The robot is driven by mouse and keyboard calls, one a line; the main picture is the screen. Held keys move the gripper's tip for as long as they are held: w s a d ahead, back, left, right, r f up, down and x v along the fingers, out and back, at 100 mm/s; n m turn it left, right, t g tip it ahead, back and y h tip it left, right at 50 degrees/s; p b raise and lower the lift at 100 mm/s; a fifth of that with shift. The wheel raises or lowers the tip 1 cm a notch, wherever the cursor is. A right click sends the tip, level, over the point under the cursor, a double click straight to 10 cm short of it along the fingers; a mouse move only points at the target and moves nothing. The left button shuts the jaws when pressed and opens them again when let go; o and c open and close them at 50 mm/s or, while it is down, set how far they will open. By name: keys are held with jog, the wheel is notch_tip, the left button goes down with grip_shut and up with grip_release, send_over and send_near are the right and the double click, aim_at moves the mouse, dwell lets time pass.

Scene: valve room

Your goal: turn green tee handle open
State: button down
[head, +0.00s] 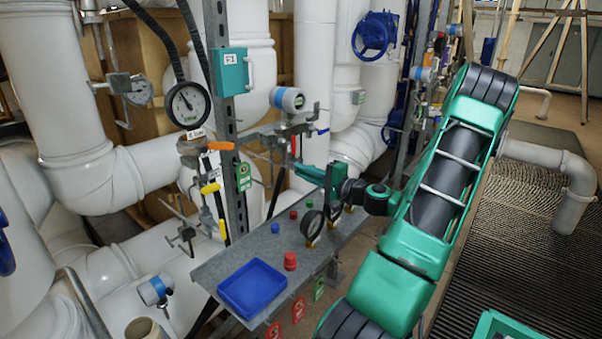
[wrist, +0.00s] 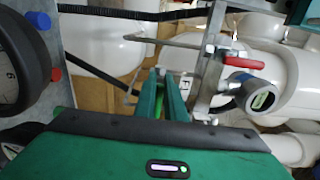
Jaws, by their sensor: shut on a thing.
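My gripper (head: 299,168) reaches left over the grey shelf toward the pipework behind it. In the wrist view its two dark green fingers (wrist: 162,78) are close together, pointing away from the camera. A small bright green piece, the green tee handle (wrist: 159,104), shows in the narrow gap between them, so my gripper is shut on it. The fingers hide most of the handle, and its turn angle cannot be told. In the head view the handle cannot be made out behind my gripper.
The grey shelf (head: 215,268) carries a blue tray (head: 252,288), a red knob (head: 290,261) and black dials (head: 312,224). A red lever (wrist: 243,62) and a round gauge (wrist: 262,100) stand right of my fingers. A steel post (head: 228,150) and white pipes crowd the left.

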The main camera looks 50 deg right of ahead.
jog(key=shift+a+f, duration=0.1)
jog(key=shift+f, duration=0.1)
dwell(0.4)
jog(key=c, duration=1.8)
grip_release()
jog(key=shift+c, duration=0.2)
jog(key=shift+s+r, duration=0.1)
jog(key=s, duration=1)
jog(key=shift+s+d, duration=0.25)
jog(key=shift+d, duration=0.2)
